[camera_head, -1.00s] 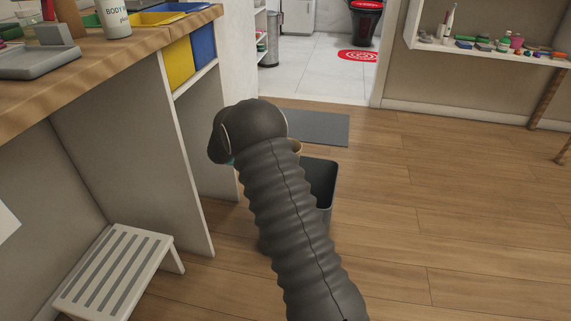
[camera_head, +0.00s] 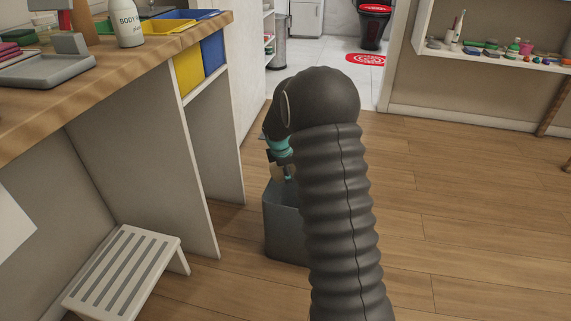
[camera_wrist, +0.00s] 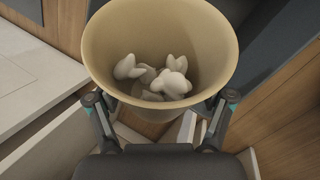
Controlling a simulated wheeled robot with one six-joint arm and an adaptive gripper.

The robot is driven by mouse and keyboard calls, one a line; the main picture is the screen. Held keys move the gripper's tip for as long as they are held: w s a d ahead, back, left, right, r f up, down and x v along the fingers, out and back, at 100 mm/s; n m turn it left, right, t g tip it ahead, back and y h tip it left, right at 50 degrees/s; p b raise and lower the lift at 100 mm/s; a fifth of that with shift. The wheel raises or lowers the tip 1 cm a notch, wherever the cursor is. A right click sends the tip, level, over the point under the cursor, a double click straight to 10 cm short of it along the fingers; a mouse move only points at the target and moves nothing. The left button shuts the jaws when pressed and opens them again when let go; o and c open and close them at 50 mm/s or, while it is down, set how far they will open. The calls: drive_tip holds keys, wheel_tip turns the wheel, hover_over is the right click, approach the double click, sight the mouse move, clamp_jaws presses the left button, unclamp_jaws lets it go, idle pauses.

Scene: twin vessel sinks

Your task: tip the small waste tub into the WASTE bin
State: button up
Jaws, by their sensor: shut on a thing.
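The small tan tub (camera_wrist: 160,50) is in the wrist view, with several white crumpled pieces (camera_wrist: 158,75) inside. My gripper (camera_wrist: 160,105) is shut on it, one finger on each side of its wall. In the head view, my gripper (camera_head: 280,160) is mostly hidden behind my arm, and only a sliver of the tub (camera_head: 277,173) shows. They appear above a grey open bin (camera_head: 285,228) on the wood floor. My arm covers the bin's right side, and I see no label on it.
A black bin with red markings (camera_head: 374,25) stands in the back room. The floor at right is clear.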

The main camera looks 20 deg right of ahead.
drive_tip(key=shift+s+d+r+t+y+p, duration=0.15)
drive_tip(key=shift+r+y+p, duration=0.25)
drive_tip(key=shift+p, duration=0.85)
drive_tip(key=shift+w+d+r+t+y+p, duration=0.2)
drive_tip(key=shift+y+p, duration=0.3)
drive_tip(key=shift+p, duration=0.75)
drive_tip(key=shift+f+m+b, duration=0.25)
drive_tip(key=shift+m+b, duration=0.05)
drive_tip(key=shift+b, duration=0.2)
drive_tip(key=shift+s+d+r+t+y+b, duration=0.15)
drive_tip(key=shift+s+r+t+y+b, duration=0.1)
drive_tip(key=shift+y+b, duration=0.35)
drive_tip(key=shift+f+b, duration=0.15)
drive_tip(key=shift+b, duration=1.3)
drive_tip(key=shift+y+b, duration=0.3)
drive_tip(key=shift+b, duration=0.05)
drive_tip(key=shift+r+t+b, duration=0.3)
drive_tip(key=shift+r+b, duration=0.2)
drive_tip(key=shift+b, duration=0.45)
drive_tip(key=shift+r+p, duration=0.1)
drive_tip(key=shift+p, duration=0.2)
